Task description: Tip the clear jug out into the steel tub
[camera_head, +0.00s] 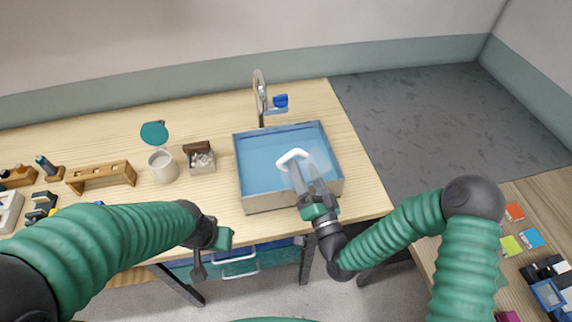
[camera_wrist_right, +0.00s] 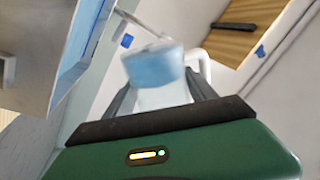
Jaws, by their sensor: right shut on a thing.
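The clear jug (camera_head: 292,157) with a white rim is in my right gripper (camera_head: 307,186), above the front right part of the steel tub (camera_head: 262,203). In the right wrist view the jug (camera_wrist_right: 155,70) sits between the two dark fingers of the right gripper (camera_wrist_right: 160,90), with blue showing in it and a white handle (camera_wrist_right: 199,62) beside it. The jug looks tilted, but I cannot tell whether anything is flowing out. The tub's inside is blue; its wall also shows in the wrist view (camera_wrist_right: 30,45). My left gripper (camera_head: 208,250) hangs in front of the table, its fingers unclear.
A tap (camera_head: 260,95) stands behind the tub. Left of the tub are a small box (camera_head: 201,163), a white mug (camera_head: 163,166), a teal disc (camera_head: 154,133) and a wooden rack (camera_head: 100,175). Another table (camera_head: 540,205) with coloured items is at the right.

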